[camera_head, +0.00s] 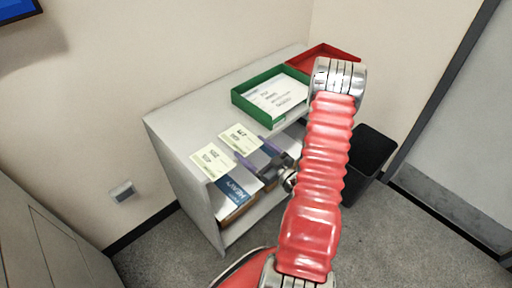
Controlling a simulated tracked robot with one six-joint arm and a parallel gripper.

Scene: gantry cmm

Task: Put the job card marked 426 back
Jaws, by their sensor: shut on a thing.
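My gripper (260,157) has purple fingers and reaches in at the front of a grey shelf unit. It is shut on a pale, flat piece that looks like the job card (257,159); the fingers and wrist hide part of it, and I cannot read its marking. Two pale yellow labels lie on the unit's top near the front edge, a left label (212,160) and a right label (240,138). Their print is too small to read surely. Below the left label, a white and blue card (233,189) with large lettering stands in the open front.
A green tray (242,103) with white paper (275,95) sits on the grey unit (185,118). A red tray (320,52) is behind it, partly covered by my arm. A black bin (370,155) stands at the right. Carpet in front is clear.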

